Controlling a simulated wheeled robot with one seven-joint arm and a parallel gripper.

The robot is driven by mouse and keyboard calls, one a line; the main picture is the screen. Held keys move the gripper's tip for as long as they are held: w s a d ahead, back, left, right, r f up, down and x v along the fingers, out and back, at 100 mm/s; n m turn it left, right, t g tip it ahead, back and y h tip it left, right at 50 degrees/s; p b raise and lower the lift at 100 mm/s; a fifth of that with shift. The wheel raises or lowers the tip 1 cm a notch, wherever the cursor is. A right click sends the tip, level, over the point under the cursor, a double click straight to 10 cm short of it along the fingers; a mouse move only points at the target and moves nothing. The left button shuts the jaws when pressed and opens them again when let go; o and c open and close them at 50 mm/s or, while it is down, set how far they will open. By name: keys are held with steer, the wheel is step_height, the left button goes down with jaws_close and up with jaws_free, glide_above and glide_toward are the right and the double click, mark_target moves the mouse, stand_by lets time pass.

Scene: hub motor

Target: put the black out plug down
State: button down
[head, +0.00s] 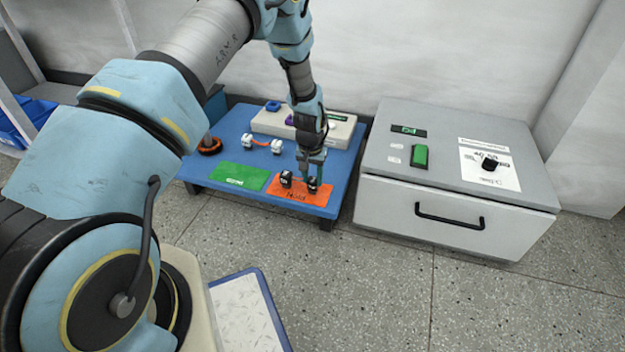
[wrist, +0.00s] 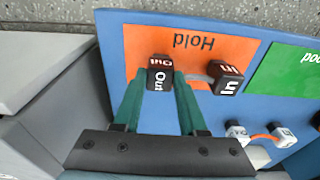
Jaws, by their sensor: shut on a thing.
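The black out plug (wrist: 159,78), marked "Out", is between the fingertips of my gripper (wrist: 159,88) in the wrist view. My gripper (head: 312,178) is shut on it, over the right part of the orange Hold mat (head: 313,196) in the head view. The plug (head: 312,187) is at or just above the mat; I cannot tell if it touches. The black in plug (wrist: 226,80) is on the same mat, beside the out plug and apart from it. A pale cable joins the in plug toward the out plug.
The blue table (head: 345,165) also carries a green mat (head: 240,176), two white plugs (head: 276,146) with an orange cable, and a beige block (head: 340,130) at the back. A grey cabinet (head: 440,210) with a drawer stands close on the right.

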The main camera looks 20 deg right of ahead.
steer(key=shift+f, duration=0.1)
steer(key=shift+c, duration=2.3)
jaws_free()
step_height(320, 180, up, 12)
steer(key=p, duration=0.4)
steer(key=shift+s+a+r, duration=0.2)
steer(key=shift+s+a, duration=0.25)
